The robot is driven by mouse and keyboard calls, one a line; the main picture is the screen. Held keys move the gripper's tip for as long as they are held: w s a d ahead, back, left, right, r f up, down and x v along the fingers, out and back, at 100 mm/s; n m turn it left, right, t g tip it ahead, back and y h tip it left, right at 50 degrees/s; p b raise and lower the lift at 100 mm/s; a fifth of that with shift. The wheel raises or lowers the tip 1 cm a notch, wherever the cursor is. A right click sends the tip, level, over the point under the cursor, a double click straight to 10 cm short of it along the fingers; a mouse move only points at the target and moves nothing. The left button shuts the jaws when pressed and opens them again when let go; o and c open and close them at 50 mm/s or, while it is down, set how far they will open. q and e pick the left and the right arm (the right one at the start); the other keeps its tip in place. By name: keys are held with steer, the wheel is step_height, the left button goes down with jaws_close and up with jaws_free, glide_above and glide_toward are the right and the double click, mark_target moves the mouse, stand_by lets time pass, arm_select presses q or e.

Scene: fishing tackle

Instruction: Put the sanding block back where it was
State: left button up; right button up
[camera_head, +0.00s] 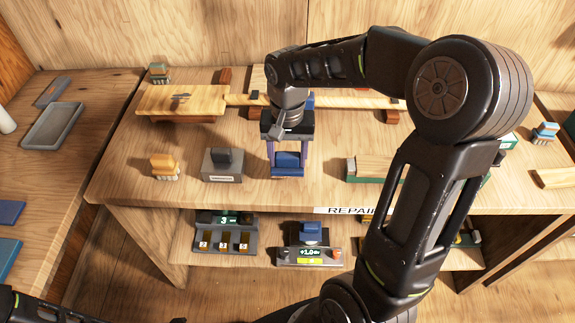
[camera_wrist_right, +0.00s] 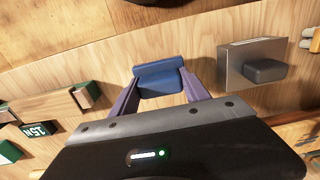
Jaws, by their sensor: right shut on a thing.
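A blue block (camera_head: 287,163), which I take to be the sanding block, is between the fingers of my right gripper (camera_head: 288,157). The gripper is shut on it and points down over the front part of the workbench (camera_head: 325,190). In the right wrist view the block (camera_wrist_right: 160,79) shows between the two purple fingers. I cannot tell whether it touches the bench top. Only a dark part of my left arm shows at the bottom left; its gripper is out of view.
A grey holder (camera_head: 222,168) with a dark block stands just left of my right gripper, beside an orange brush (camera_head: 165,166). A green-sided box (camera_head: 365,170) stands to the right. Behind lies a long wooden piece (camera_head: 185,101). A scale (camera_head: 311,256) bearing a blue item stands on the lower shelf.

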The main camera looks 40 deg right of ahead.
mark_target(288, 168)
steer(key=shift+f, duration=1.85)
steer(key=shift+f, duration=0.15)
steer(key=o, duration=1.3)
step_height(288, 168, up, 12)
steer(key=shift+r, duration=0.15)
